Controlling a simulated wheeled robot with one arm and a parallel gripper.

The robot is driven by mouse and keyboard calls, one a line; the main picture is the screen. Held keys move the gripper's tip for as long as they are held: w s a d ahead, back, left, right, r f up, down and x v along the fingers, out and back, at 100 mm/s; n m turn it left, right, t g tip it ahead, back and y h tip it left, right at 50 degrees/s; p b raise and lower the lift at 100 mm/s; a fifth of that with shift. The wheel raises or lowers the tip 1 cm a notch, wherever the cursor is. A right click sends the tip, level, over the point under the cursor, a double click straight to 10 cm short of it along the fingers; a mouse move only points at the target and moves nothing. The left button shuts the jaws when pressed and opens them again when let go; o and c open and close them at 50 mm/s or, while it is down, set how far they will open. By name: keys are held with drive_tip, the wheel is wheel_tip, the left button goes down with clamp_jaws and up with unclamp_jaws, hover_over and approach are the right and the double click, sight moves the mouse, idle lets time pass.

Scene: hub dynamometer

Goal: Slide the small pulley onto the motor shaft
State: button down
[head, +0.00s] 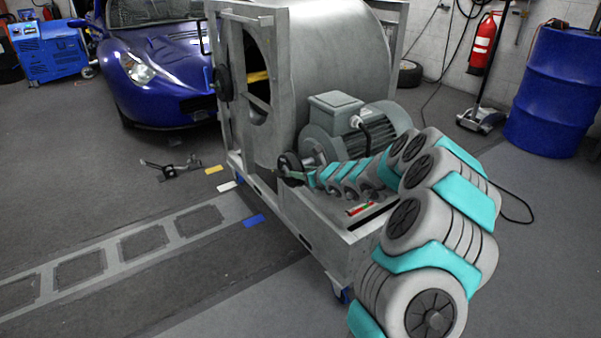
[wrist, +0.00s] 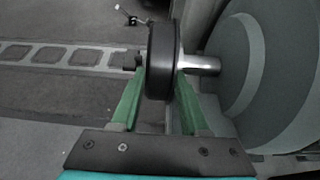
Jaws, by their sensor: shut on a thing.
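The small black pulley (wrist: 163,62) is between the green fingers of my gripper (wrist: 160,78), which is shut on it across its thickness. The bright motor shaft (wrist: 203,63) sticks out from the grey motor (wrist: 262,70) to the pulley's right side, roughly level with the pulley's middle. The pulley looks in line with the shaft and meets it; how far the shaft enters is hidden. In the head view the pulley (head: 289,165) is by the left end of the motor (head: 345,128), and my gripper (head: 293,177) reaches it from the right.
A large drum housing (head: 335,65) stands behind the motor on a wheeled metal frame (head: 330,240). A dark wheel (head: 222,83) sits on the housing's left side. Small coloured items (head: 361,209) lie on the frame near my arm.

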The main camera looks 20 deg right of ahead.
drive_tip(key=shift+d, duration=0.15)
drive_tip(key=c, duration=0.6)
unclamp_jaws()
drive_tip(key=shift+d, duration=0.1)
drive_tip(key=o, duration=0.6)
drive_tip(key=b+v, duration=0.1)
drive_tip(key=v, duration=0.6)
drive_tip(key=shift+s, duration=0.2)
idle(0.5)
drive_tip(key=shift+r, duration=0.1)
